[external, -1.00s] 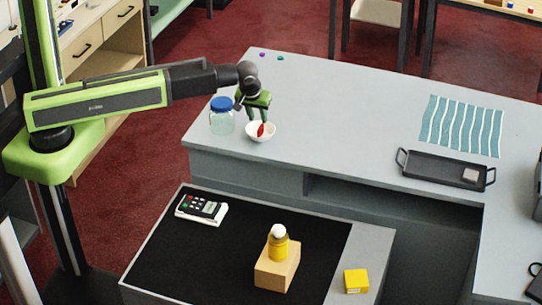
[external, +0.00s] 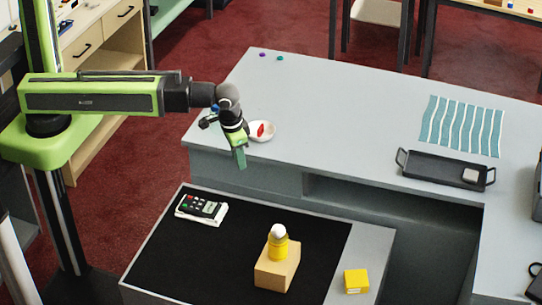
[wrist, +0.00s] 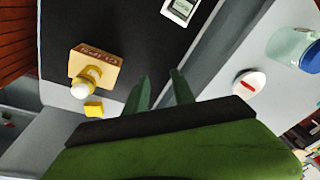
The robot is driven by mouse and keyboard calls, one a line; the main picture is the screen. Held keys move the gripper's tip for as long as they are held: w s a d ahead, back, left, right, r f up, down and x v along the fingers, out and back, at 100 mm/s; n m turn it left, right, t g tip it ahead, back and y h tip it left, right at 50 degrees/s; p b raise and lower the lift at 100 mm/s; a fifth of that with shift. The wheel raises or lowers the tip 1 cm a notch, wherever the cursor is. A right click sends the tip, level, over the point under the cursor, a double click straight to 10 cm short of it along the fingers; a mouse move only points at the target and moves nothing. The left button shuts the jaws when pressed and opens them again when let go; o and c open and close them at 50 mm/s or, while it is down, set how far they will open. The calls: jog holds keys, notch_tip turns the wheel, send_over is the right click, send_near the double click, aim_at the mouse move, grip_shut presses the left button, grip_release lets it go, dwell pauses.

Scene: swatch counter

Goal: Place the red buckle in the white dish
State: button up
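The white dish (external: 269,135) stands on the grey counter near its front left corner. The red buckle (external: 261,130) lies inside the dish. In the wrist view the dish (wrist: 241,91) is at the right, with the buckle (wrist: 249,85) resting in it. My gripper (external: 241,163) is in front of and left of the dish in the external view, pointing down and clear of the dish. In the wrist view its two green fingers (wrist: 160,80) are apart with nothing between them.
A glass jar with a blue lid (wrist: 290,45) stands beside the dish, mostly hidden behind my arm externally. The lower black mat (external: 200,255) holds a card terminal (external: 202,209) and a wooden block (external: 277,268) bearing a yellow bottle (external: 278,247). A black tray (external: 430,171) lies right.

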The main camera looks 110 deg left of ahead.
jog(key=s+d+m+h, duration=0.2)
jog(key=d+m, duration=0.6)
jog(key=d, duration=1)
jog(key=shift+s+f+g, duration=0.15)
jog(key=shift+s+g, duration=0.15)
jog(key=shift+s, duration=0.7)
notch_tip(320, 180, down, 12)
jog(key=b, duration=1.1)
jog(key=shift+r+b, duration=0.2)
jog(key=shift+b, duration=0.15)
